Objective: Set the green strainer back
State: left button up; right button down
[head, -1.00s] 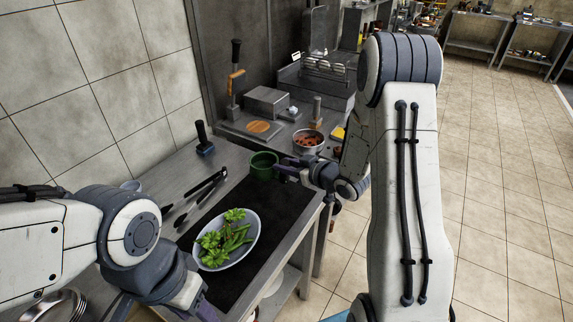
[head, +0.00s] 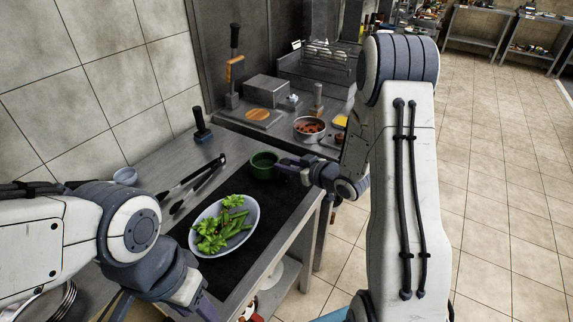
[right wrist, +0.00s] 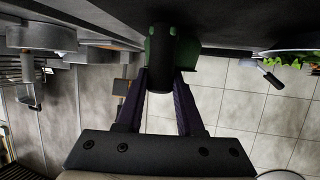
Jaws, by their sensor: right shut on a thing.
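The green strainer (head: 264,165) looks like a small dark green cup at the far end of the black mat (head: 283,213), beyond the plate. My right gripper (head: 284,166) is shut on its right side. In the right wrist view, which looks upside down, the green strainer (right wrist: 187,68) is between the purple fingers of the right gripper (right wrist: 160,72), with a dark part in front of it. I cannot tell whether it touches the mat. My left gripper (head: 203,308) is low in the head view, near the mat's front end; its fingertips are cut off.
A pale plate of green vegetables (head: 252,214) lies on the mat. Tongs (head: 197,177) and a dark-handled tool (head: 202,126) are to the left. A metal pot with reddish food (head: 309,129) stands behind the strainer. The table's right edge is close to the right arm.

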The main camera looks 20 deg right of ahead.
jog(key=shift+f+b, duration=0.5)
jog(key=shift+f, duration=0.05)
jog(key=shift+c, duration=2.3)
grip_release()
jog(key=p+v, duration=0.3)
jog(key=v, duration=0.7)
jog(key=shift+s, duration=0.2)
jog(key=shift+d+r, duration=0.1)
